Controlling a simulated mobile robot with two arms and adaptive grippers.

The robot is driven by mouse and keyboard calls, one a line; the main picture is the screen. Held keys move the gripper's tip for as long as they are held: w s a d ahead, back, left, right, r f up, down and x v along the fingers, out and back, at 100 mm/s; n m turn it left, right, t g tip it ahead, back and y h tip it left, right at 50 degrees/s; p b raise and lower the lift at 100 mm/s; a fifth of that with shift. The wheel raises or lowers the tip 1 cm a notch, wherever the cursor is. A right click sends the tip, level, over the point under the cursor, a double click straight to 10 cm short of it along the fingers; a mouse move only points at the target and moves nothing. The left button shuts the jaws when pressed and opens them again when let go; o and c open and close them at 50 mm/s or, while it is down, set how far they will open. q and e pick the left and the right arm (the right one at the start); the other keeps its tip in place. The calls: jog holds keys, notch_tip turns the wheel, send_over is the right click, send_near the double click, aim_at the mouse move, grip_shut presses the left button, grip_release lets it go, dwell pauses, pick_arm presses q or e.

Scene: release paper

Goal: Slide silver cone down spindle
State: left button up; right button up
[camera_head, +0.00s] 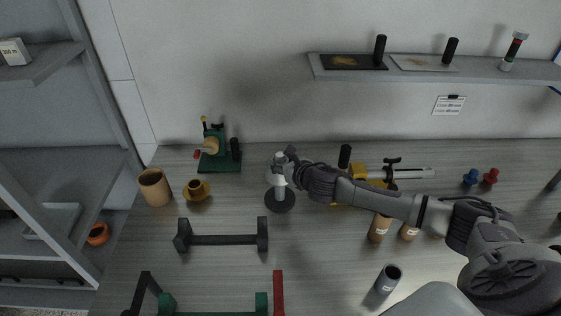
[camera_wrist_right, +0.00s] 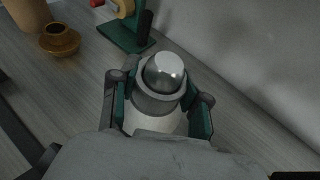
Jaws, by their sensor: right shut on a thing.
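The spindle stands upright on a round dark base (camera_head: 280,200) on the worktop. Its shiny silver rounded top (camera_wrist_right: 164,70) shows in the right wrist view. The silver cone (camera_wrist_right: 155,104) is a grey collar around the spindle just below that top, with a paler, wider part under it. In the head view a pale cone shape (camera_head: 276,178) shows above the base, partly hidden by my gripper. My right gripper (camera_head: 283,160) is shut on the cone from the right; its fingers also show on both sides of the collar in the wrist view (camera_wrist_right: 158,98). My left gripper is not in view.
A green-based device (camera_head: 219,160), a tan cup (camera_head: 155,187) and a small brown pot (camera_head: 196,190) stand left. A dark stand (camera_head: 223,240) lies in front. A yellow tool (camera_head: 362,172) and brown bottles (camera_head: 379,228) are right, near my arm. A shelf (camera_head: 490,72) hangs behind.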

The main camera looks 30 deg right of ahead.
aim_at(283, 188)
jog(key=shift+f+b, duration=3.4)
jog(key=shift+f, duration=1.7)
jog(key=o, duration=1.3)
jog(key=shift+o, duration=0.2)
jog(key=shift+s, duration=0.15)
jog(key=v, duration=1.1)
jog(key=shift+s+r, duration=0.2)
jog(key=shift+s, duration=0.1)
